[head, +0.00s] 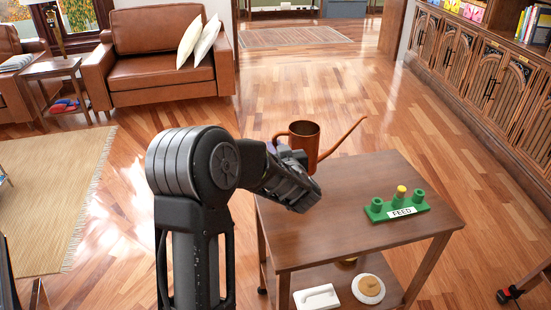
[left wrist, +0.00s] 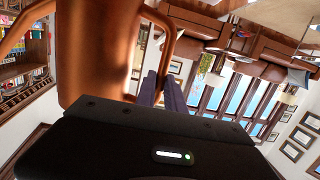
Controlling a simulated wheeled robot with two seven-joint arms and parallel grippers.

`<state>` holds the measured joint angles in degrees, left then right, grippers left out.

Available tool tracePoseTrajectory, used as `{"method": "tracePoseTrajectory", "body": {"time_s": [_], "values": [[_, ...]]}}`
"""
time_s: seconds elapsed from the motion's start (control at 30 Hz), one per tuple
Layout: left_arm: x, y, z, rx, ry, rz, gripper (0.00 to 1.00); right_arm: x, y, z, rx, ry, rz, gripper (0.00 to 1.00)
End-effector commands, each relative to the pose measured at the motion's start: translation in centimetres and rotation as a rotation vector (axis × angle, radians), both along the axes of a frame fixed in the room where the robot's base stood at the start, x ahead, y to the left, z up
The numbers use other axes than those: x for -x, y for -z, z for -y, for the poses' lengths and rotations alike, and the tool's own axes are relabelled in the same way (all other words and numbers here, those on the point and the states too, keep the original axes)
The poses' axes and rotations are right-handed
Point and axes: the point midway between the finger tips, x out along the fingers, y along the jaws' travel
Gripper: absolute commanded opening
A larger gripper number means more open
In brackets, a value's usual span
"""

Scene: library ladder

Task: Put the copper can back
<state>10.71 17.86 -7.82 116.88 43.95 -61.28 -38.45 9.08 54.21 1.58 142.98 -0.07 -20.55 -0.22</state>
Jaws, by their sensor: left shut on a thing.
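The copper can (head: 305,140) has a long thin spout pointing to the right and a loop handle on its left. It is at the far left edge of the small wooden table (head: 360,185), and I cannot tell whether it touches the top. My left gripper (head: 284,152) is shut on the can at its handle side. In the left wrist view the can (left wrist: 100,55) fills the upper left, with its handle (left wrist: 172,40) at the gripper's fingers (left wrist: 165,95). The can's lower part is partly hidden by my left arm. My right gripper is not in view.
A green holder labelled FEED (head: 398,206) stands on the right of the tabletop, with a yellow piece in its middle. The lower shelf bears a white block (head: 317,297) and a round white item (head: 368,289). A brown sofa (head: 160,55) and carved cabinets (head: 490,75) stand behind open floor.

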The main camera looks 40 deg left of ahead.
Motion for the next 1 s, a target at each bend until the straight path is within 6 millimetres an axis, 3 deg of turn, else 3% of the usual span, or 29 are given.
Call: {"method": "tracePoseTrajectory", "body": {"time_s": [0.3,0.7,0.73,1.0], "values": [[-0.1,3.3,0.0,-0.002,0.001,0.004,0.0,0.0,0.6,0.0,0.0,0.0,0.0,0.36],[-0.1,3.7,0.0,-0.002,-0.001,0.006,0.0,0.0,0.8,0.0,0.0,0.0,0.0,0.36],[0.0,3.9,0.0,0.001,0.0,-0.001,0.15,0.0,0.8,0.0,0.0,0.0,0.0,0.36],[0.0,3.8,0.0,0.001,0.0,-0.001,0.35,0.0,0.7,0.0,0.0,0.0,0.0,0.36]]}}
